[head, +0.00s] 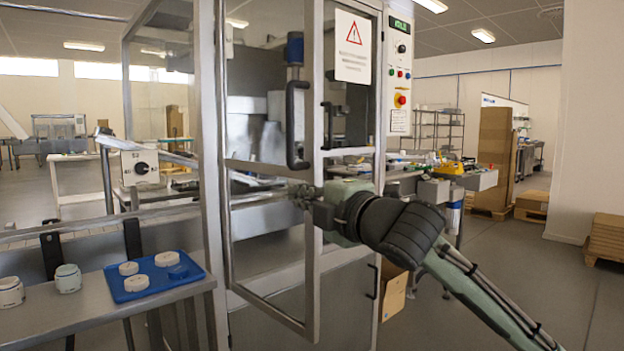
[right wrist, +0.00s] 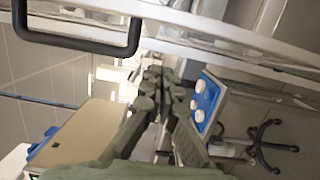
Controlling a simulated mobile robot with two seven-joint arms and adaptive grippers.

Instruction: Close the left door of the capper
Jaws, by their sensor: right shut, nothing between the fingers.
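The capper's left door (head: 313,270) is a glass pane in a metal frame with a black bar handle (head: 297,110). It stands partly open, with its handle-side edge swung out toward me. My right gripper (head: 300,190) is shut and empty at that edge, below the handle. I cannot tell whether it touches the frame. In the right wrist view, the closed fingers (right wrist: 165,78) show in the middle and the black handle (right wrist: 80,38) at the upper left. My left gripper is not in view.
A blue tray (head: 140,290) with white lids and one blue lid lies on a metal table at the left, beside white jars (head: 68,278). The capper's control panel (head: 399,75) is right of the door. Floor at the right is open, with stacked boxes (head: 605,240) beyond.

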